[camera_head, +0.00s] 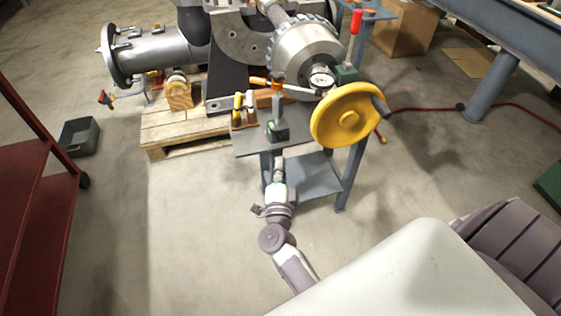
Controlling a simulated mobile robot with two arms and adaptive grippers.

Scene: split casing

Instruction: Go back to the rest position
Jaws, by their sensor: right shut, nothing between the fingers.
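My right arm comes in from the bottom middle and reaches away from me to the small grey table. Its gripper (279,161) is shut and empty, at the table's near edge. I cannot tell whether it touches the edge. My left arm and gripper are not in view.
A large grey machine casing (238,32) stands behind, by a wooden pallet (160,133). A blue-grey bench (505,30) and cardboard box (405,27) stand at upper right. Floor left of my arm is clear.

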